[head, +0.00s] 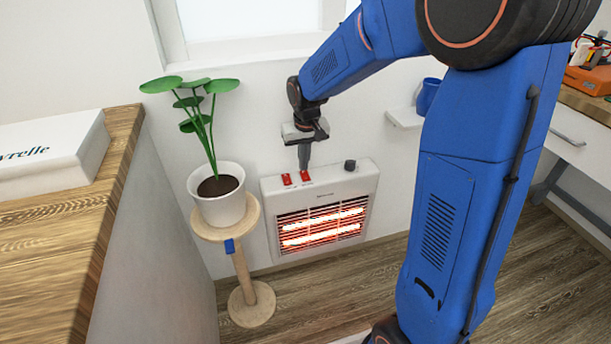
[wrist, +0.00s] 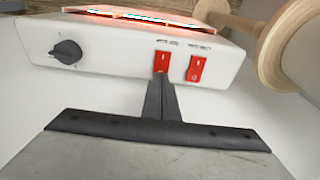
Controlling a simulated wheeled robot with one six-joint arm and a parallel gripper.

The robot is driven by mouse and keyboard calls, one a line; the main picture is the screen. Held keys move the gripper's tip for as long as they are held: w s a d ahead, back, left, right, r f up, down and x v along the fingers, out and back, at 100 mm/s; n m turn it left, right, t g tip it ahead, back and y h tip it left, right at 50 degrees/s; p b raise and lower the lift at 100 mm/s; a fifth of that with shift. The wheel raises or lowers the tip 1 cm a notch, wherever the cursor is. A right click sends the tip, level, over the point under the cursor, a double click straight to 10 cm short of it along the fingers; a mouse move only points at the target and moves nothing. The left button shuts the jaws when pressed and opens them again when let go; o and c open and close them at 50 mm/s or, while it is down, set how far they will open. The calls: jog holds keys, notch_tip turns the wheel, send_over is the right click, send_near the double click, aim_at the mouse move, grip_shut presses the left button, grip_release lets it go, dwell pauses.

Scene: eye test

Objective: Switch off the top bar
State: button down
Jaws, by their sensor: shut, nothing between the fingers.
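A white heater (head: 370,187) is on the wall with two glowing bars, a top bar (head: 325,217) and a bottom bar (head: 325,235). On its top face are two red rocker switches; the one nearer the knob (head: 306,176) also shows in the wrist view (wrist: 162,59), and the other (head: 286,179) shows there too (wrist: 197,69). My gripper (head: 303,166) is shut and empty. In the wrist view its fingertips (wrist: 161,77) are right at the edge of the switch nearer the knob. I cannot tell whether they touch it. The switch labels are too small to read.
A dark knob (head: 350,165) is on the heater's top. A potted plant (head: 218,206) on a round wooden stand (head: 251,305) is close to the heater's left. A wooden counter (head: 45,260) is at far left. A blue mug (head: 428,95) is on a small wall shelf.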

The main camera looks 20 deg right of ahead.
aim_at(304, 173)
jog(key=shift+f, duration=0.65)
dwell(1.0)
jog(key=shift+r, duration=3.5)
jog(key=s+d+r+t, duration=0.1)
jog(key=s+d+r, duration=0.15)
jog(key=s, duration=0.65)
jog(key=s+d+r, duration=0.2)
jog(key=s+r, duration=0.2)
jog(key=s, duration=0.5)
jog(key=s+d+t, duration=0.1)
jog(key=s, duration=0.6)
jog(key=s+d+f+t, duration=0.1)
jog(key=s, duration=0.7)
jog(key=shift+s+d+f, duration=0.15)
jog(key=shift+d+f, duration=0.1)
